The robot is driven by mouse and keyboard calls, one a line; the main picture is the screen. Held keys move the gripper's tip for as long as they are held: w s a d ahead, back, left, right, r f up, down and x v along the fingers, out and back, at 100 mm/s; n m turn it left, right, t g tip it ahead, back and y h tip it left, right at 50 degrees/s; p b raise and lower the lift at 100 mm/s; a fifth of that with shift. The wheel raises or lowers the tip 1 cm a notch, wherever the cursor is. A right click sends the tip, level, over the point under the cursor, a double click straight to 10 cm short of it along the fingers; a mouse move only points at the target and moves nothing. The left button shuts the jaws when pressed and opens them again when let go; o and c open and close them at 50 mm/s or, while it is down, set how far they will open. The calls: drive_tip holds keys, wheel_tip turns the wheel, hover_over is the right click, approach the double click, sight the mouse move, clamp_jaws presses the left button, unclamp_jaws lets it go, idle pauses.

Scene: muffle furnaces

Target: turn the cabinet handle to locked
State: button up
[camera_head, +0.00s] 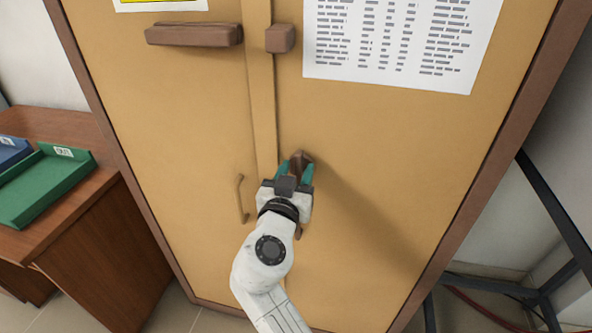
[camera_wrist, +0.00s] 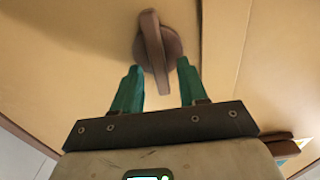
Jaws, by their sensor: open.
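The tan cabinet (camera_head: 390,150) has a brown turn handle (camera_head: 307,157) on its right door, near the seam. In the wrist view the handle (camera_wrist: 155,45) is a flat bar on a round base, close to upright in the picture and slightly tilted. My gripper (camera_head: 296,169) is at the handle, its teal fingers open. In the wrist view my gripper (camera_wrist: 159,68) has one finger on each side of the bar's near part, with gaps visible. In the head view the gripper hides much of the handle.
A thin pull handle (camera_head: 240,198) is on the left door. A brown bar (camera_head: 195,34) and block (camera_head: 280,39) are higher up, beside a printed sheet (camera_head: 400,40). A desk (camera_head: 100,240) with a green tray (camera_head: 50,185) stands left. A dark metal frame (camera_head: 555,215) stands right.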

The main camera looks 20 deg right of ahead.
drive_tip(key=shift+c, duration=0.4)
clamp_jaws()
idle(0.4)
drive_tip(key=n, duration=0.3)
drive_tip(key=n+b, duration=0.1)
drive_tip(key=shift+w+a+n, duration=0.2)
drive_tip(key=shift+w+n, duration=0.05)
drive_tip(key=shift+n, duration=0.05)
drive_tip(key=n, duration=0.4)
drive_tip(key=shift+w+a+f+n, duration=0.1)
drive_tip(key=shift+a+f+n, duration=0.05)
drive_tip(key=shift+n, duration=0.15)
drive_tip(key=n, duration=0.1)
drive_tip(key=n+p, duration=0.1)
drive_tip(key=n, duration=0.1)
drive_tip(key=n+p, duration=0.1)
drive_tip(key=n, duration=0.1)
drive_tip(key=shift+w+a+f, duration=0.1)
drive_tip(key=shift+a+f, duration=0.05)
drive_tip(key=shift+f, duration=0.1)
drive_tip(key=shift+a+f+n+p, duration=0.15)
drive_tip(key=shift+n+p, duration=0.3)
drive_tip(key=shift+n, duration=0.5)
drive_tip(key=shift+d+f+n+p, duration=0.15)
drive_tip(key=shift+n+p, duration=0.3)
drive_tip(key=shift+n, duration=0.5)
drive_tip(key=shift+a, duration=0.1)
